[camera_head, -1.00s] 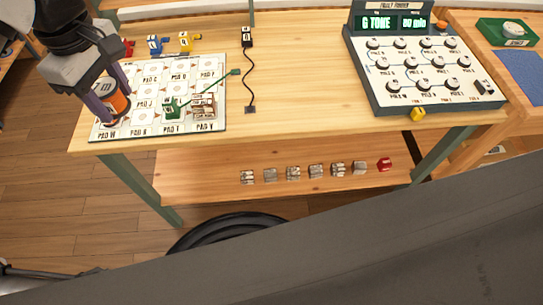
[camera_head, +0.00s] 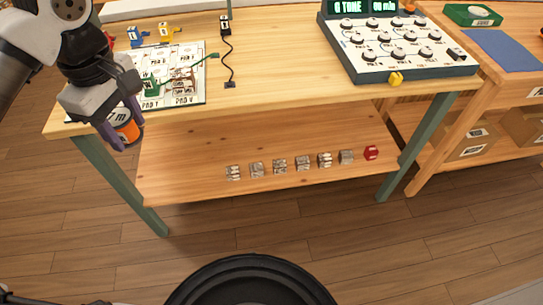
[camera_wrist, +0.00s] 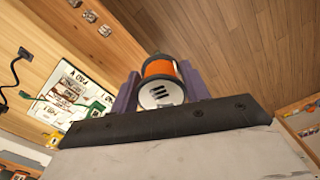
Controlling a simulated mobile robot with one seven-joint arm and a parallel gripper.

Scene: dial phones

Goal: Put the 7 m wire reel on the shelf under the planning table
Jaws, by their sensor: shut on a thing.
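My gripper (camera_head: 122,126) is shut on an orange wire reel (camera_head: 127,131) with a pale labelled end; an "m" shows on it, but the number is not clear. The reel also shows between the purple fingers in the wrist view (camera_wrist: 160,69). The gripper holds it at the table's front left edge, in front of the pad board. The planning table (camera_head: 290,75) has a wooden top and green legs. Its lower shelf (camera_head: 190,150) carries a row of several small grey blocks (camera_head: 280,166) and a red one (camera_head: 371,152) along the front.
The pad board (camera_head: 190,88) with a green plug (camera_head: 151,86) lies on the table's left. A dial panel (camera_head: 395,48) stands at the right. A black cable (camera_head: 228,60) lies between them. The shelf's left and rear parts are clear. A side bench (camera_head: 500,80) adjoins at right.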

